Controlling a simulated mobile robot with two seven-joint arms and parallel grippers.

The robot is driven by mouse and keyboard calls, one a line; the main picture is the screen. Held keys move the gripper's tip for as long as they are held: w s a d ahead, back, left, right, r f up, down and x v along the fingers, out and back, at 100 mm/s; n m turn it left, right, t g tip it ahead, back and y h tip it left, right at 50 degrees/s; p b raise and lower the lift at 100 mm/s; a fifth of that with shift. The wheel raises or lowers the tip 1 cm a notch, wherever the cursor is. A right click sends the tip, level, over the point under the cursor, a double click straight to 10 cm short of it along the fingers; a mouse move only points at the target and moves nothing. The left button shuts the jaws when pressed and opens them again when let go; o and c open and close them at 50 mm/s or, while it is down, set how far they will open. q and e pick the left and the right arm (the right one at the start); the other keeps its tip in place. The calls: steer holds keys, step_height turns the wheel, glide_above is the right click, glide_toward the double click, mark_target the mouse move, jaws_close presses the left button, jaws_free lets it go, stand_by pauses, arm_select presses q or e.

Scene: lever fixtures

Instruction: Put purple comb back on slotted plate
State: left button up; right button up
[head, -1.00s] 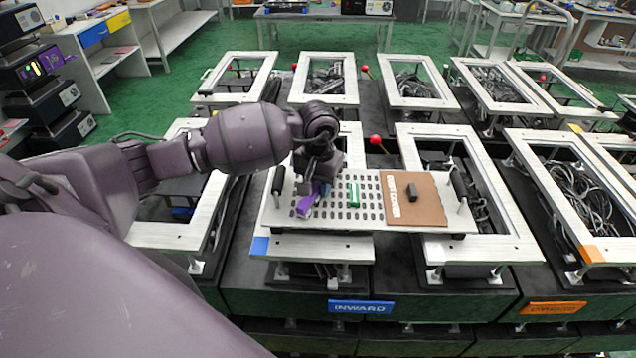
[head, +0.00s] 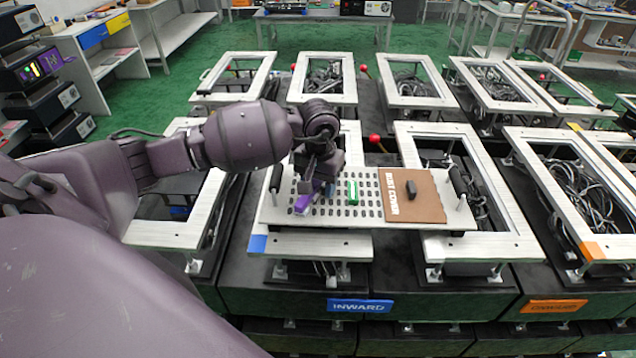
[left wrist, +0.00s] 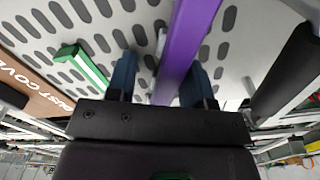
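The purple comb (head: 303,204) is on the left part of the slotted plate (head: 334,213); I cannot tell whether its teeth sit in the slots. My left gripper (head: 318,188) is just above and behind it, with its blue fingers apart. In the left wrist view the purple comb (left wrist: 184,45) runs between and past the fingers, near the right one, with a gap to the left one. My right gripper is not in view.
A green block (head: 353,192) stands on the plate to the right of the comb. A brown dust cover (head: 412,205) with a dark handle lies on the plate's right part. Black end handles (head: 458,181) and a red-knobbed lever (head: 375,139) are close by.

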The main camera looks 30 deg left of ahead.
arm_select(q)
steer(key=shift+s+a+f, duration=0.25)
steer(key=shift+a+f, duration=0.05)
steer(key=shift+f, duration=0.2)
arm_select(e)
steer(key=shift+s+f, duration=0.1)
arm_select(q)
steer(key=shift+a+r+p, duration=0.2)
steer(key=shift+r+p, duration=0.15)
steer(key=shift+p, duration=0.1)
steer(key=shift+w+r, duration=0.1)
steer(key=shift+r, duration=0.2)
step_height(320, 180, up, 12)
steer(key=b, duration=0.1)
steer(key=shift+d, duration=0.15)
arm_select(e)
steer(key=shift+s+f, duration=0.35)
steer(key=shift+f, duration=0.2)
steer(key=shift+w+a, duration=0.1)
